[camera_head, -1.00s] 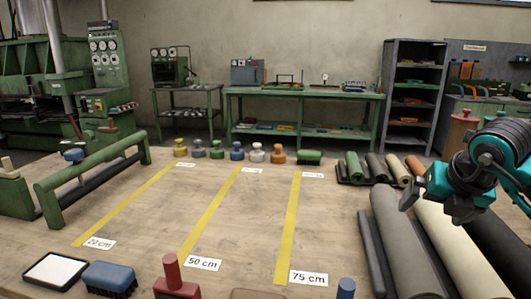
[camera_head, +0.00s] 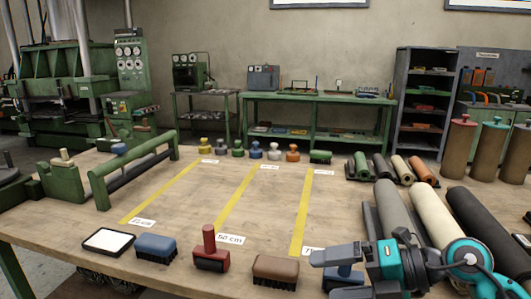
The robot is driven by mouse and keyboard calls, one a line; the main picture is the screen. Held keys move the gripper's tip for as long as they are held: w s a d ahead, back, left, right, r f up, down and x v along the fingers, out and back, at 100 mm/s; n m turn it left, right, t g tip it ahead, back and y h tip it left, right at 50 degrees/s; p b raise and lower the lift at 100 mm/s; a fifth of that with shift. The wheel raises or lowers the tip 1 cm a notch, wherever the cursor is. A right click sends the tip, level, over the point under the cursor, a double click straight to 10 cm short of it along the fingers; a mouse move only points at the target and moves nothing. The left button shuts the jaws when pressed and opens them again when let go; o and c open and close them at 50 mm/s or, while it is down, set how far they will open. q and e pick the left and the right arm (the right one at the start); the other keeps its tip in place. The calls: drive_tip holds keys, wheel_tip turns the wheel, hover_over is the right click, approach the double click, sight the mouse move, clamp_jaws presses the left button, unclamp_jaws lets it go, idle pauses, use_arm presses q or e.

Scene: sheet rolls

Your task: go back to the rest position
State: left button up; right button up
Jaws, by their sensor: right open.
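My right gripper (camera_head: 338,274) reaches in from the lower right, over the front edge of the wooden table (camera_head: 190,207). Its fingers point left and are open, with nothing clearly held between them. A dark blue block (camera_head: 343,279) shows between and behind the fingers; whether they touch it I cannot tell. A brown brush (camera_head: 276,269) sits just left of the fingertips. My left gripper is out of view.
Large grey (camera_head: 394,210), cream (camera_head: 438,220) and black (camera_head: 480,225) rolls lie behind my right arm. A red-handled block (camera_head: 210,250), a blue brush (camera_head: 156,247) and a white pad (camera_head: 108,241) line the front edge. The taped middle of the table is clear.

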wheel_tip(320, 180, up, 2)
drive_tip(key=s+a+m+t+y+p, duration=0.1)
drive_tip(key=a+m+t+y, duration=0.2)
drive_tip(key=m+t+y, duration=0.15)
drive_tip(key=d+f+m+t+h+p, duration=0.1)
drive_tip(key=d+f+m+t+h, duration=0.25)
drive_tip(key=m, duration=0.45)
drive_tip(key=d+f+m+t+h+p, duration=0.15)
drive_tip(key=m+t+h, duration=0.3)
drive_tip(key=m, duration=0.45)
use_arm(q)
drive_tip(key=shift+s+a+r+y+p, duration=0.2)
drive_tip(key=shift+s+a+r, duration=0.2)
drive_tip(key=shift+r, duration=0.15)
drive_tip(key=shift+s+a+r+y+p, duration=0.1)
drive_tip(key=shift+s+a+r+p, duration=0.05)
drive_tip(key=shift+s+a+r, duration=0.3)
use_arm(e)
drive_tip(key=s+d+f+m+g+h, duration=0.2)
drive_tip(key=s+f+m, duration=0.3)
drive_tip(key=f, duration=0.4)
drive_tip(key=s+d+f+m+g+h, duration=0.1)
drive_tip(key=s+f+m+g+h, duration=0.3)
drive_tip(key=s+f, duration=0.3)
wheel_tip(320, 180, down, 3)
drive_tip(key=shift+s+d+m+h, duration=0.25)
drive_tip(key=shift+d+m+h, duration=0.15)
drive_tip(key=shift+m+h, duration=0.25)
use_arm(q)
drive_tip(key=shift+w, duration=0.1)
